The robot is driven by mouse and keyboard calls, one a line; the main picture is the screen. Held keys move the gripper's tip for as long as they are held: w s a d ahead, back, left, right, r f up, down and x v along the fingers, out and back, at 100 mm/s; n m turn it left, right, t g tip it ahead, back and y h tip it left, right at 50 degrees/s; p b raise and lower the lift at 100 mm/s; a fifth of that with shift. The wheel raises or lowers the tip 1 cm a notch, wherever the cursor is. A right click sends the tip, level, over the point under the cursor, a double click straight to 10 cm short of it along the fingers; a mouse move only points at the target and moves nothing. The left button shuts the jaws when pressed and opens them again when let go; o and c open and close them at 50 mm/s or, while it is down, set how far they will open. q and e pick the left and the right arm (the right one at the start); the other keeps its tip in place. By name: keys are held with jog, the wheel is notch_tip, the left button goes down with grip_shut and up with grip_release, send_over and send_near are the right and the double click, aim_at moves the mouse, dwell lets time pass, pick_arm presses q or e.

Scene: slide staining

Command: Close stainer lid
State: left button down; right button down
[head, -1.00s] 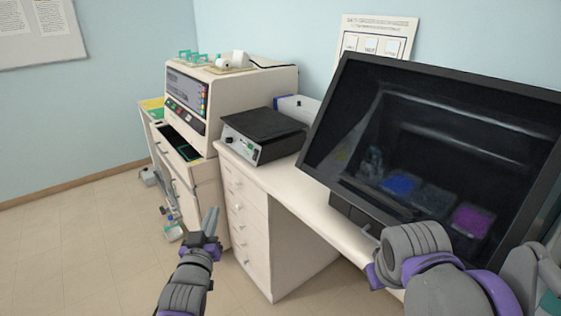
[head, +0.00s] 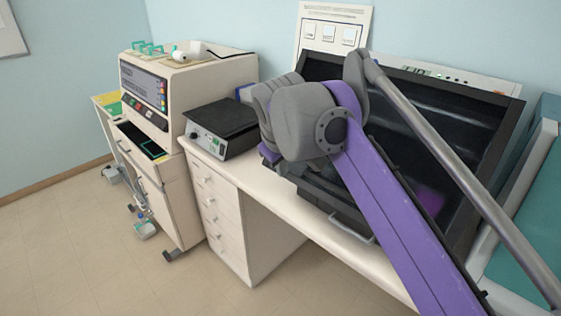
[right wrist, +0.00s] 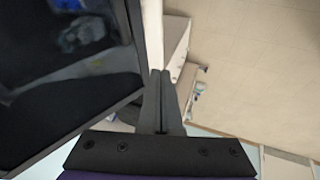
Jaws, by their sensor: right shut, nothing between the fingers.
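The stainer lid (head: 460,110) is a large dark, see-through panel with a black frame, on the bench at right in the head view. In the right wrist view the dark lid (right wrist: 60,110) fills the left side. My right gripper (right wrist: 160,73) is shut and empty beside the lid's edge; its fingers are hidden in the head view. My left gripper is out of view.
A black-topped device (head: 222,120) stands on the bench left of the stainer. A beige machine (head: 190,85) stands further left. A teal-topped unit (head: 525,220) is at the right edge.

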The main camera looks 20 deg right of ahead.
aim_at(292, 176)
jog(key=w+d+f, duration=0.1)
jog(key=f, duration=0.1)
jog(key=w+d+f, duration=0.1)
jog(key=f, duration=0.1)
jog(key=w+d+f, duration=0.1)
jog(key=shift+d+f, duration=0.2)
jog(key=shift+f, duration=0.2)
jog(key=shift+w+d+f, duration=0.3)
jog(key=shift+d, duration=0.15)
jog(key=shift+f, duration=0.1)
jog(key=w+d+f+h+b, duration=0.1)
jog(key=d+f+b, duration=0.1)
jog(key=d+f, duration=0.2)
jog(key=w+d+f+t+h+b, duration=0.1)
jog(key=w+d+f+b, duration=0.1)
jog(key=f, duration=0.4)
jog(key=w+d+f+t+h+b, duration=0.1)
jog(key=d+f+h+b, duration=0.1)
jog(key=d+f+b, duration=0.2)
jog(key=shift+w+d+f+n, duration=0.2)
jog(key=shift+d+f, duration=0.1)
jog(key=shift+d, duration=0.15)
jog(key=shift+w+d+f+n, duration=0.2)
jog(key=shift+d+f, duration=0.1)
jog(key=shift+d, duration=0.1)
